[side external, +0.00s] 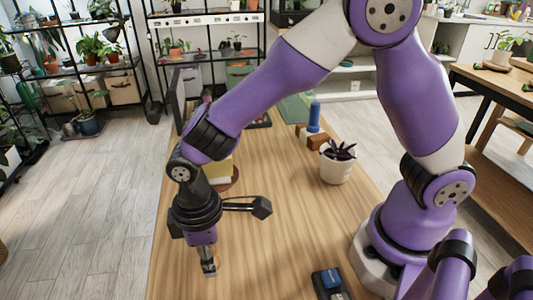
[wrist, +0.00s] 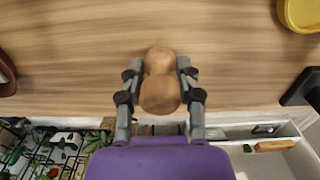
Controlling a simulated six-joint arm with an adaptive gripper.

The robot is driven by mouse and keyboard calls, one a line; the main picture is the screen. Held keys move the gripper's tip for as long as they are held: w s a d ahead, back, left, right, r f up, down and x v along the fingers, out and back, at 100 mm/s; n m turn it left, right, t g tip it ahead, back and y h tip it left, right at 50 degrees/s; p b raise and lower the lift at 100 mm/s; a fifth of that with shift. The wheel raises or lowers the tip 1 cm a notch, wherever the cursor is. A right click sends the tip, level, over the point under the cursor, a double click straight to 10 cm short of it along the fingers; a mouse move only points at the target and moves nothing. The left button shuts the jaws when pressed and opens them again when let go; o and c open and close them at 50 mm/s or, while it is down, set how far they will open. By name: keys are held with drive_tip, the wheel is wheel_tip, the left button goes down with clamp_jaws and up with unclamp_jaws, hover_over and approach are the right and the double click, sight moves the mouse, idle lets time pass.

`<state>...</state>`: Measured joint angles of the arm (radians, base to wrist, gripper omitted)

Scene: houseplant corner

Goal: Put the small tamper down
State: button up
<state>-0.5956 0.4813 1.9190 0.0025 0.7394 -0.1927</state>
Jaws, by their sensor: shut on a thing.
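The small tamper (wrist: 160,92) is a light-brown wooden piece with two rounded ends and a narrower middle. In the wrist view it sits between the two grey fingers of my gripper (wrist: 159,68), which are shut on it. In the side view my gripper (side external: 208,266) points down over the near left part of the wooden table (side external: 270,235). The tamper is mostly hidden by the fingers there, and I cannot tell whether it touches the tabletop.
A white pot with a dark purple plant (side external: 337,166) stands right of the middle. Behind it are a blue-handled item (side external: 313,117) and brown blocks (side external: 316,140). A yellow pot (wrist: 302,12) is partly behind my arm in the side view. A blue-and-black item (side external: 330,282) lies near the front.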

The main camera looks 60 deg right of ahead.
drive_tip(key=shift+f, duration=0.1)
drive_tip(key=o, duration=1.1)
drive_tip(key=shift+c, duration=0.2)
drive_tip(key=r, duration=1.2)
drive_tip(key=shift+d+r, duration=0.3)
drive_tip(key=s+d+r+m+t, duration=0.2)
drive_tip(key=s+d+m, duration=0.1)
drive_tip(key=d, duration=0.5)
drive_tip(key=s+d+r+m+t, duration=0.2)
drive_tip(key=d+m, duration=0.4)
drive_tip(key=d, duration=0.3)
drive_tip(key=shift+s+t, duration=0.45)
drive_tip(key=shift+t, duration=0.35)
